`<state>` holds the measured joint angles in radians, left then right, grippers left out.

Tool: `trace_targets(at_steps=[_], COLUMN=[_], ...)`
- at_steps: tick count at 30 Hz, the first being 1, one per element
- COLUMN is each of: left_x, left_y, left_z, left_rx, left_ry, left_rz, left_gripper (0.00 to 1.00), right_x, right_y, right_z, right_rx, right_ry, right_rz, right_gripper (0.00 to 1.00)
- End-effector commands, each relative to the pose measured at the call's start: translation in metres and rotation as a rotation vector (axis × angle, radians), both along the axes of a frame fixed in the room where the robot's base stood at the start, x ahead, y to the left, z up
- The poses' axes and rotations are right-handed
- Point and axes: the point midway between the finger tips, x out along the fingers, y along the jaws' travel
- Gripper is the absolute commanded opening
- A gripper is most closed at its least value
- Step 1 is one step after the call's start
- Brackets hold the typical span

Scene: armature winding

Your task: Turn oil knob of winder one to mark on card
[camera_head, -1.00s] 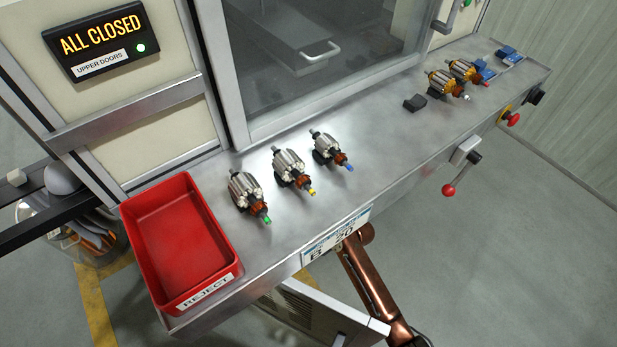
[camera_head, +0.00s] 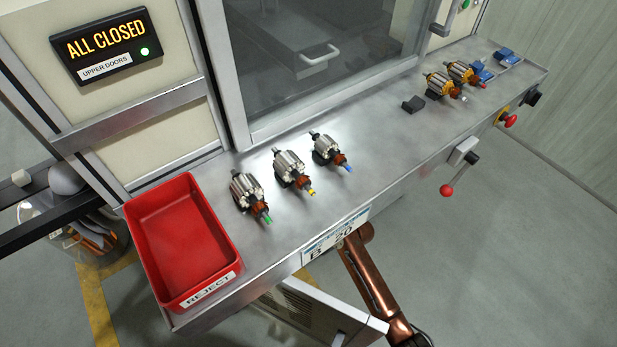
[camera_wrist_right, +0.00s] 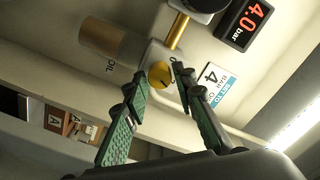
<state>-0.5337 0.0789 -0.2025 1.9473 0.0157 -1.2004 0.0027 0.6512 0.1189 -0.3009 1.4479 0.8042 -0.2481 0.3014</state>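In the right wrist view a round yellow knob (camera_wrist_right: 160,75) with a dark mark sits on a pale housing, beside the word OIL. My right gripper (camera_wrist_right: 159,77) is open, its green fingers on either side of the knob. I cannot tell whether the fingertips touch it. In the head view another card (camera_head: 335,236), partly readable as B 20, is on the bench's front edge. My right gripper is hidden there, and my left gripper is not in view.
A display (camera_wrist_right: 245,22) reads 4.0 bar above the card. A brown cylinder (camera_wrist_right: 102,37) is left of the knob. On the steel bench (camera_head: 385,140) are a red REJECT bin (camera_head: 218,287) and several armatures (camera_head: 290,168). A red-knobbed lever (camera_head: 448,190) projects from the front.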

Motion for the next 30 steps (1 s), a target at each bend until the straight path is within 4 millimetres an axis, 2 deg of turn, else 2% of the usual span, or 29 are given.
trace_targets(at_steps=[5,16,30], left_x=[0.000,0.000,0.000], left_y=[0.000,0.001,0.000], left_z=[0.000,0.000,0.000], left_rx=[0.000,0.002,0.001], left_ry=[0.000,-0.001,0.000], left_rz=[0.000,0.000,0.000], left_gripper=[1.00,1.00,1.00], right_x=[-0.001,-0.008,-0.080], right_y=[0.001,-0.004,-0.056], right_z=[-0.001,-0.001,-0.001], right_rx=[-0.001,0.000,-0.003], right_ry=[0.001,0.002,0.002], right_rz=[0.002,0.002,0.001], right_gripper=[0.37,0.37,0.37])
